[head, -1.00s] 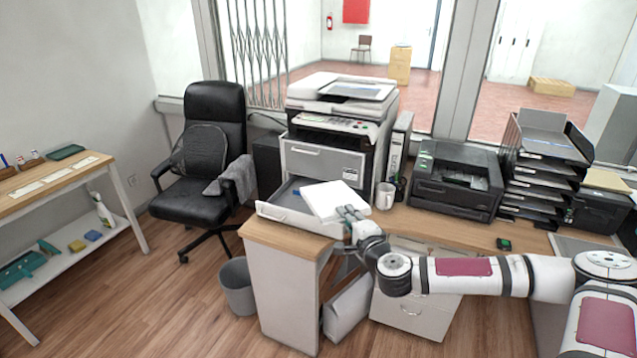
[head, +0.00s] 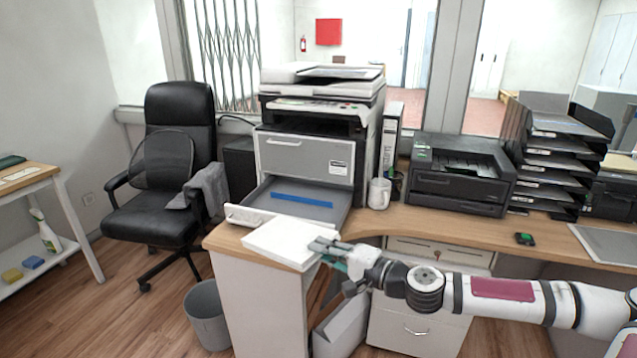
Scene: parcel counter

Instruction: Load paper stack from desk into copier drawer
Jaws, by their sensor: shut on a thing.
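My gripper (head: 326,249) is shut on the right edge of a white paper stack (head: 286,240). The stack is roughly level, in front of the copier's pulled-out drawer (head: 256,203), and overlaps the drawer's front panel in the picture. I cannot tell whether it touches the panel or the desk. The drawer is open at the bottom of the copier (head: 318,120). A blue strip (head: 301,200) shows on its grey floor, and no paper shows in the visible part.
A white mug (head: 379,193) stands right of the drawer. A black printer (head: 459,178) and stacked trays (head: 550,160) are farther right on the desk (head: 470,228). A black office chair (head: 178,170) and a grey bin (head: 206,315) are to the left.

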